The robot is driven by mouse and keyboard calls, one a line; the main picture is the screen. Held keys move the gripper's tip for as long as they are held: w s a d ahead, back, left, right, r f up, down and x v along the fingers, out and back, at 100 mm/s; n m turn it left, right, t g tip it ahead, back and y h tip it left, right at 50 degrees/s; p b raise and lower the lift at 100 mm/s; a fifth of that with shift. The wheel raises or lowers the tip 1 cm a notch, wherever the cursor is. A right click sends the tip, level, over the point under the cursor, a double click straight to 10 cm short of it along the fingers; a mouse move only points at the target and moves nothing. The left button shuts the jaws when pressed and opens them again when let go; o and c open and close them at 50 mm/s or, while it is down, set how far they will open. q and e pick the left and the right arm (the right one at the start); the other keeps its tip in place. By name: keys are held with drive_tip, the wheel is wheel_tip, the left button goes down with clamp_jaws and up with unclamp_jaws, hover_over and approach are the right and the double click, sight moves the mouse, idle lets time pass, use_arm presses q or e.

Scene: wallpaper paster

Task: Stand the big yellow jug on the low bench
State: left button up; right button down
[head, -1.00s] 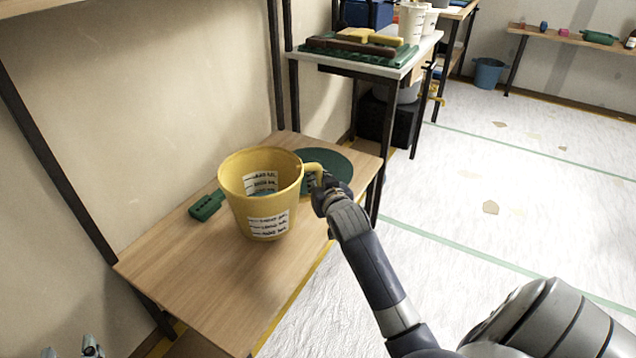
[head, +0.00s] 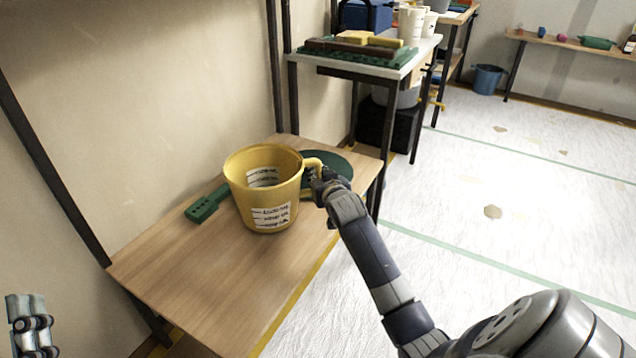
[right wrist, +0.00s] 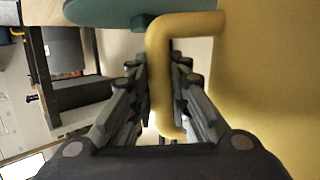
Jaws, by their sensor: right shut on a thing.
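The big yellow jug (head: 262,192), with white printed labels, is over the low wooden bench (head: 190,285), looking upright or nearly so. I cannot tell for sure whether its base touches the bench top. My right gripper (head: 318,178) is shut on the jug's handle, at the jug's right side. In the right wrist view the yellow handle (right wrist: 158,70) runs down between the two fingers (right wrist: 165,115), and the jug's wall (right wrist: 270,80) fills the right. Part of my left gripper (head: 32,325) shows at the lower left edge, away from the jug; its fingertips are not clear.
A green disc (head: 335,168) lies on the bench behind the jug, and a green block-like piece (head: 203,210) lies to its left. The bench's front part is clear. A taller table (head: 405,62) with loaded tools stands behind. Dark posts flank the bench; open floor lies right.

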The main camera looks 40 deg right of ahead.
use_arm(q)
drive_tip(key=shift+s+a+r+t+h, duration=0.1)
drive_tip(key=shift+s+r+t+h, duration=0.4)
drive_tip(key=shift+s+r+t, duration=0.5)
use_arm(e)
drive_tip(key=shift+f, duration=0.4)
use_arm(q)
drive_tip(key=shift+r, duration=0.25)
use_arm(e)
drive_tip(key=shift+f, duration=0.1)
drive_tip(key=c, duration=1.5)
unclamp_jaws()
drive_tip(key=shift+f, duration=0.15)
use_arm(q)
drive_tip(key=shift+s, duration=0.1)
